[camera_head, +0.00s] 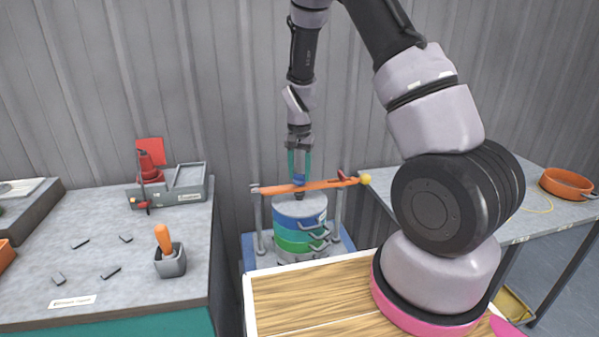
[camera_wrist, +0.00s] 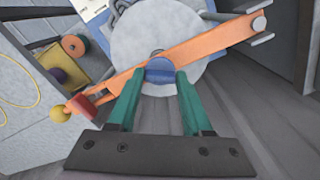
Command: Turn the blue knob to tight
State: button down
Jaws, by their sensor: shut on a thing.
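The blue knob (camera_head: 299,180) sits at the middle of an orange bar (camera_head: 320,185) that spans the top of a stack of blue, green and grey round sieves (camera_head: 299,231). My gripper (camera_head: 299,169) points straight down from above, its two green fingers shut on the knob's sides. In the wrist view the knob (camera_wrist: 160,70) shows between the fingertips, partly hidden by them. The bar (camera_wrist: 210,43) runs slantwise there over the round grey lid (camera_wrist: 135,30). A yellow ball (camera_head: 365,179) and a red part (camera_head: 343,175) are at the bar's right end.
Metal posts (camera_head: 259,222) stand beside the stack. The left bench (camera_head: 110,240) holds a grey cup (camera_head: 170,263) with an orange handle, a grey box device (camera_head: 187,184) and several small dark pieces. A wooden top (camera_head: 305,300) lies in front. An orange pan (camera_head: 566,183) sits far right.

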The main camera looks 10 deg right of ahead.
jog(key=m, duration=0.5)
jog(key=shift+m, duration=0.3)
dwell(0.4)
jog(key=shift+c, duration=1.6)
grip_release()
notch_tip(320, 180, up, 11)
